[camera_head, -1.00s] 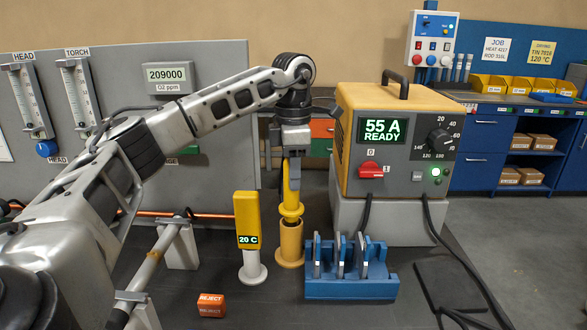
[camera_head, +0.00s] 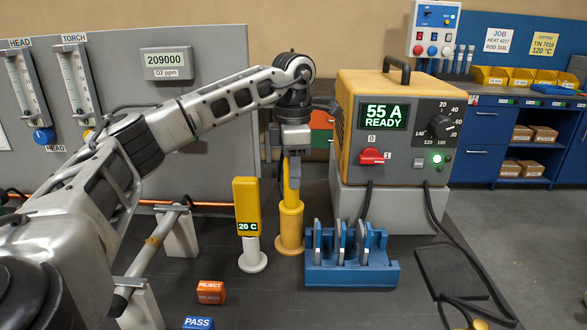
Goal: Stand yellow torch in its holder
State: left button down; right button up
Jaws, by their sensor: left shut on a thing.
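The yellow torch (camera_head: 294,176) stands upright, its lower part down inside its yellow holder (camera_head: 290,228). My right gripper is not in view.
A yellow meter reading 20 C (camera_head: 247,207) stands close left of the holder. A blue rack (camera_head: 340,274) with upright plates stands to the right. The welding power source (camera_head: 385,90) is behind right. REJECT (camera_head: 211,292) and PASS (camera_head: 199,323) blocks lie in front.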

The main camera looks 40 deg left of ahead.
pick_arm(q)
jog(key=shift+f, duration=0.15)
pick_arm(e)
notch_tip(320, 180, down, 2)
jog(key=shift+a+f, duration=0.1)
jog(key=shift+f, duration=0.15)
pick_arm(q)
jog(key=c, duration=1)
grip_release()
notch_tip(320, 180, up, 16)
jog(key=p, duration=0.5)
jog(key=shift+r, duration=0.2)
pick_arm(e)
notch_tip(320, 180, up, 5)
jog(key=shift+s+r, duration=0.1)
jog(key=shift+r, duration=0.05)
